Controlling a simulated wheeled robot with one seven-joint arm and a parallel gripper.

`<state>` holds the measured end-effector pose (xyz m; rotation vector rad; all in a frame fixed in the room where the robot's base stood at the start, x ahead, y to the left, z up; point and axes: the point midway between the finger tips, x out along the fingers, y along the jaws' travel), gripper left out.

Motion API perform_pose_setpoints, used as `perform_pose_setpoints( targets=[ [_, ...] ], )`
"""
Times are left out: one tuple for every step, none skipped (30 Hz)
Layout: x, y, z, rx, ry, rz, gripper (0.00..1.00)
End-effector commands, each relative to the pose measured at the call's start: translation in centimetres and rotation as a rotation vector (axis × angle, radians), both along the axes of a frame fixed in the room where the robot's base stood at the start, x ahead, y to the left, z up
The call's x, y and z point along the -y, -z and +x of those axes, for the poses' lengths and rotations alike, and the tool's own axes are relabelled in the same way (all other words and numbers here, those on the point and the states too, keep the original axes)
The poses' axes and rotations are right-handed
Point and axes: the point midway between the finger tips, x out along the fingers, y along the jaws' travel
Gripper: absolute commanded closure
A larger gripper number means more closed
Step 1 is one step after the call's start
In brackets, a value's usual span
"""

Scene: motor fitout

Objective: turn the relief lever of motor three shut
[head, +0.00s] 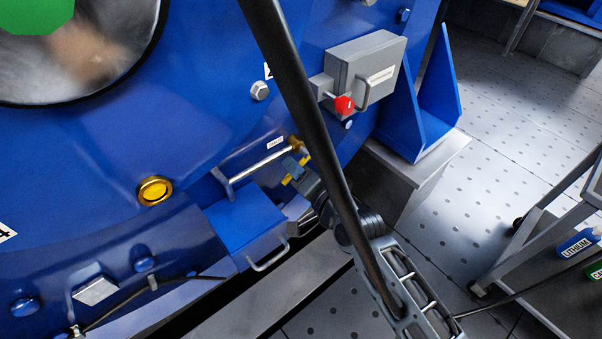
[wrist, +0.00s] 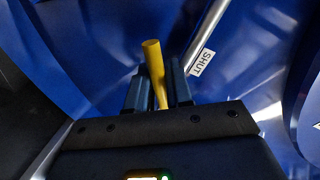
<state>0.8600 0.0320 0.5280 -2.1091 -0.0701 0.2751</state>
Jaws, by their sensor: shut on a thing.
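The yellow relief lever (wrist: 153,58) stands up between the two dark fingers of my gripper (wrist: 157,88) in the wrist view. The fingers are closed on it, and its round end sticks out past them. In the head view my gripper (head: 293,172) reaches the blue motor (head: 130,140) beside a brass-coloured valve fitting (head: 297,144) on a silver pipe (head: 262,160). Only small yellow parts of the lever show there. A white label reading SHUT (wrist: 202,62) lies right of the lever, by the pipe. I cannot read the motor's number for certain.
A grey box (head: 372,68) with a red-knobbed lever (head: 344,105) is on the motor above my gripper. A blue box (head: 245,222) with a handle juts out at lower left. A trolley (head: 540,240) with bottles stands at right. Open floor (head: 480,175) lies between.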

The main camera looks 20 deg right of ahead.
Motion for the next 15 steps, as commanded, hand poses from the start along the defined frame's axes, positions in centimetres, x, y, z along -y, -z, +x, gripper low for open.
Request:
perform_pose_setpoints(
  targets=[
    [0.1,-0.5,0.0,-0.013,0.003,0.044,1.0],
    [0.0,-0.6,0.0,-0.02,0.002,0.072,1.0],
    [-0.1,-0.7,-0.1,-0.03,0.002,0.107,1.0],
    [-0.1,-0.8,-0.1,-0.037,0.002,0.132,1.0],
    [-0.1,-0.9,-0.1,-0.044,0.003,0.16,1.0],
    [-0.2,-1.0,-0.1,-0.052,0.003,0.192,1.0],
    [-0.2,-1.1,-0.1,-0.059,0.001,0.216,1.0],
    [-0.3,-1.2,-0.1,-0.066,0.001,0.241,1.0],
    [-0.3,-1.3,-0.1,-0.073,0.003,0.271,1.0],
    [-0.3,-1.4,-0.1,-0.079,0.003,0.293,1.0],
    [-0.3,-1.5,-0.1,-0.085,0.003,0.313,1.0],
    [-0.4,-1.6,-0.1,-0.092,0.002,0.341,1.0],
    [-0.4,-1.7,-0.1,-0.097,0.002,0.359,1.0],
    [-0.4,-1.7,-0.1,-0.101,0.001,0.376,1.0],
    [-0.4,-1.8,-0.2,-0.107,0.002,0.398,1.0]
  ],
)
